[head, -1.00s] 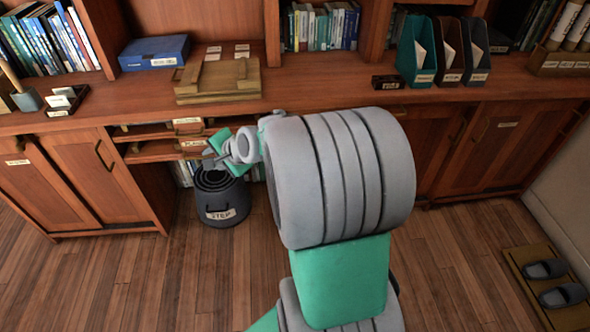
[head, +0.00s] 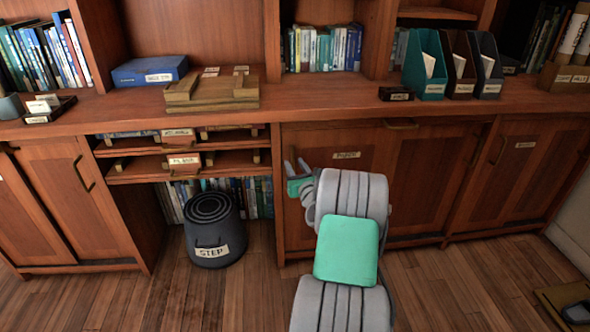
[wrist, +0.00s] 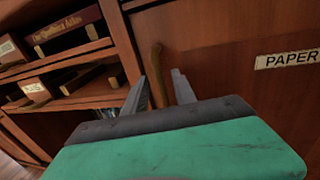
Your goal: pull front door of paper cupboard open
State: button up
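The paper cupboard's front door (head: 330,135) is shut, a reddish wood panel under the counter, right of the open shelves. Its PAPER label (wrist: 288,59) reads clearly in the wrist view, at the right. A brown upright handle (wrist: 158,70) stands near the door's left edge in the wrist view. My gripper (head: 298,169) is in front of the door's left part; it also shows in the wrist view (wrist: 161,88). Its two fingers are apart and empty. The handle appears between and beyond them; I see no clear contact. In the head view the handle is hidden or too small to tell.
Open shelves (head: 185,165) with labelled boxes lie left of the door. The counter (head: 320,100) overhangs above.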

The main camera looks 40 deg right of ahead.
jog(key=shift+w, duration=0.1)
grip_shut()
dwell(1.4)
